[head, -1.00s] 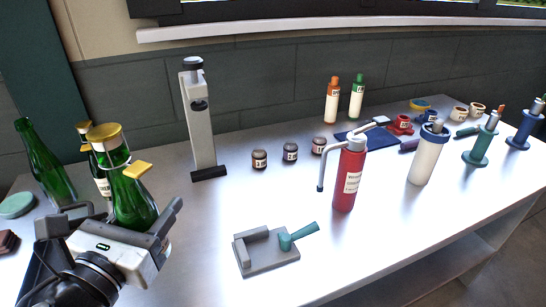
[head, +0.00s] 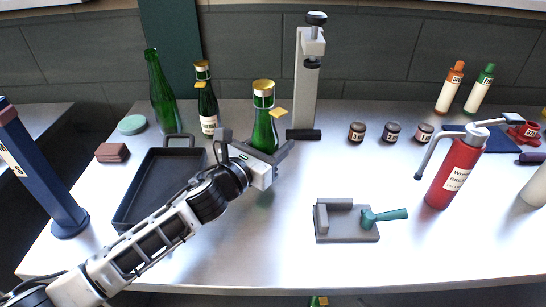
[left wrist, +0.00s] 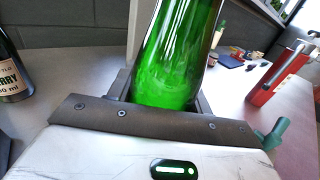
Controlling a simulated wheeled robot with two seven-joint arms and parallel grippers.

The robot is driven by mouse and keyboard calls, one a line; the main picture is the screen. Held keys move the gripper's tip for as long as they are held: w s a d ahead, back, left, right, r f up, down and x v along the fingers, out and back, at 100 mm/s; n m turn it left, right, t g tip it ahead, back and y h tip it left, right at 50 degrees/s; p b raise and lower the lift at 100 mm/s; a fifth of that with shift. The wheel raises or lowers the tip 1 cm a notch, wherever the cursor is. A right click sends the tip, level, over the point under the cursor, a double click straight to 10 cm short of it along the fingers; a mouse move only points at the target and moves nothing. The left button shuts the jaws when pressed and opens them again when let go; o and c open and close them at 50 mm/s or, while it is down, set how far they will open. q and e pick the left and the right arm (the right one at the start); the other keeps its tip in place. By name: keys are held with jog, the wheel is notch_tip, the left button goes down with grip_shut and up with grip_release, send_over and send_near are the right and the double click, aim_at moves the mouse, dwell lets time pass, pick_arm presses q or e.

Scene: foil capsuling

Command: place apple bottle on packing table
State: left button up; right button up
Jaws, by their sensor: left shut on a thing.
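A green glass bottle (head: 263,128) with a gold foil top and a small yellow tag stands upright between the jaws of my left gripper (head: 266,158). The gripper is shut on its lower body, low over the grey workbench (head: 270,220). In the left wrist view the green glass (left wrist: 178,65) fills the space between the fingers; no label on it is readable. I cannot tell whether its base touches the bench. Which surface is the packing table is not clear; another grey table top (head: 35,118) shows at the far left. My right gripper is not in view.
A dark labelled bottle (head: 207,105) and a plain green bottle (head: 161,90) stand left of the held one. A black tray (head: 150,190), a blue column (head: 40,175), a tall grey stand (head: 307,80), a grey fixture (head: 345,222) and a red bottle (head: 455,175) surround the arm.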

pick_arm(q)
jog(key=shift+w+d+f, duration=0.1)
jog(key=shift+w+f, duration=0.05)
jog(key=shift+w, duration=0.05)
jog(key=shift+w+f, duration=0.15)
jog(key=shift+f, duration=1.5)
jog(key=shift+f+b, duration=0.25)
jog(key=shift+b, duration=0.2)
jog(key=o, duration=1.3)
jog(key=shift+r, duration=0.1)
